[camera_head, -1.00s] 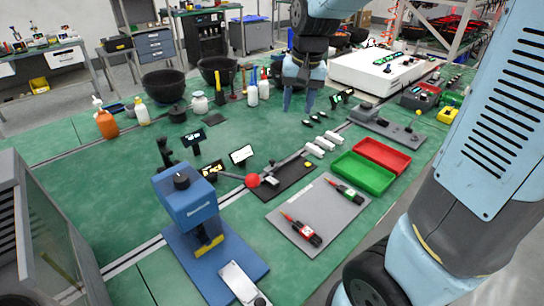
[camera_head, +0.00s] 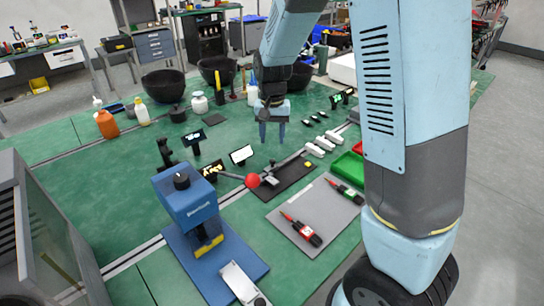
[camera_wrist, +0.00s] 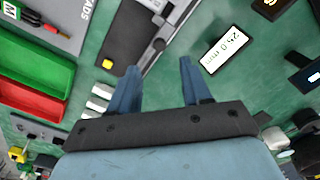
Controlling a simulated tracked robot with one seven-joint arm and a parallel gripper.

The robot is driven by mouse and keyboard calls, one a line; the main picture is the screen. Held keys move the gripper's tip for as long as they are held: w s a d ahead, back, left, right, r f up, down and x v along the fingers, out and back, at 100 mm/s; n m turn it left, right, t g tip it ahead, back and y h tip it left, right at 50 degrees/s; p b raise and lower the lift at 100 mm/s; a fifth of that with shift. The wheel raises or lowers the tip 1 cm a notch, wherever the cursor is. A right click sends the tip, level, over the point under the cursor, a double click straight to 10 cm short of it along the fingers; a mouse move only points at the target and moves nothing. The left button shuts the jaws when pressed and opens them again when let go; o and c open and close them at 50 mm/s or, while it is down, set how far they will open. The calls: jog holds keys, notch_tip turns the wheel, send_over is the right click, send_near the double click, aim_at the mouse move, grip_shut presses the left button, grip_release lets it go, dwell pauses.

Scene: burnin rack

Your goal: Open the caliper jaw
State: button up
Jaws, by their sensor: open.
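The caliper (camera_head: 272,180) lies along a dark plate (camera_head: 290,180) on the green bench, just right of a red-balled lever. In the wrist view its grey beam (camera_wrist: 166,38) runs diagonally beside the dark plate (camera_wrist: 122,42). A small display (camera_wrist: 225,48) beside it reads about 25.0 mm; it also shows in the head view (camera_head: 241,154). My gripper (camera_head: 273,140) is open and empty, above the bench behind the caliper. In the wrist view, the space between its fingertips (camera_wrist: 159,66) is near the beam's end. I cannot tell the jaw gap.
A blue press (camera_head: 187,200) with the red ball (camera_head: 252,180) stands front left. Several white blocks (camera_head: 318,148) and a green tray (camera_head: 348,168) sit to the right. Bowls and bottles stand behind.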

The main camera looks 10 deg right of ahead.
aim_at(272, 160)
notch_tip(272, 160, down, 8)
jog(key=shift+f, duration=0.1)
dwell(0.4)
grip_shut()
dwell(0.3)
